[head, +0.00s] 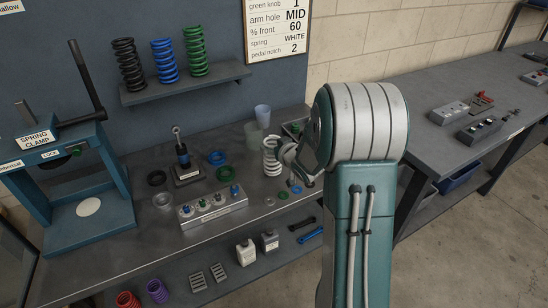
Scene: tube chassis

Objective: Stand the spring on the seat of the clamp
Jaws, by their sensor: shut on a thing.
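A white coil spring (269,156) is upright near the back right of the bench. My gripper (276,154) is shut on it from the right; my arm hides part of the gripper. I cannot tell whether the spring's foot touches the bench. The spring clamp (118,172) is a blue press frame at the far left with a sign reading SPRING CLAMP and a black lever. Its seat, a pale round disc (88,207), lies bare on the clamp's base. The spring is well to the right of the seat.
Between spring and clamp stand a damper on a block (184,168), blue (217,158), green (225,174) and black (156,178) rings, and a grey block with knobs (213,207). Translucent cups (262,116) stand behind the spring. A wall shelf (185,84) holds black, blue and green springs.

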